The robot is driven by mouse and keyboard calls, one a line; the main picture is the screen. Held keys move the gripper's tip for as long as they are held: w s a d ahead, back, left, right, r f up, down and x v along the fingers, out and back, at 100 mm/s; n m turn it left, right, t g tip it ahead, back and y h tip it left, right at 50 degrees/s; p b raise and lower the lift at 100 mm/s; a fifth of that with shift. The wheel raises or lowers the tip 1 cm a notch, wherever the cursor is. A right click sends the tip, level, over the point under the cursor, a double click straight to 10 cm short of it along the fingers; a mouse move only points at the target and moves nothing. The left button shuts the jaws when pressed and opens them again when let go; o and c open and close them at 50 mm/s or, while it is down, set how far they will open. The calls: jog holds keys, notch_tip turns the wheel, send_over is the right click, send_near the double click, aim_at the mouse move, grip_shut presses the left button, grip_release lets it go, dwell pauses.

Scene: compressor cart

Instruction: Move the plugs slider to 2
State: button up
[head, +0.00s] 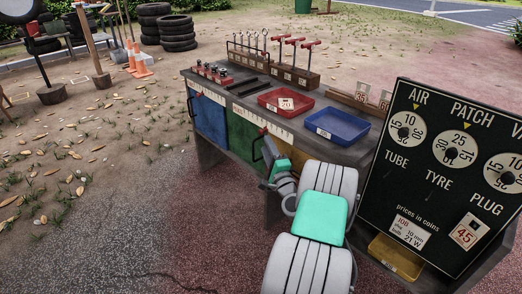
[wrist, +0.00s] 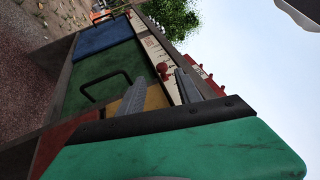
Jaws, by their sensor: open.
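White scale strips run along the cart's front edge, and their small labels are too small to read, so I cannot tell which slider is the plugs one. In the head view one red slider knob (head: 199,95) sits above the blue door and another red knob (head: 264,131) sits above the green door. My gripper (head: 268,152) is at the cart front, by the green and yellow doors. In the wrist view my gripper (wrist: 161,80) is open and empty, and a red knob (wrist: 163,69) on a white scale shows between its fingertips; contact cannot be told.
The cart top (head: 243,97) holds a red tray (head: 276,107), a blue tray (head: 325,133) and a rack of red-handled tools (head: 290,72). A dark price board (head: 400,185) with dials stands close at right. A black door handle (wrist: 95,85) sticks out near my gripper.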

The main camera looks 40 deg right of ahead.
aim_at(261, 132)
jog(key=x, duration=0.7)
jog(key=shift+w+d+r, duration=0.2)
jog(key=shift+r, duration=0.05)
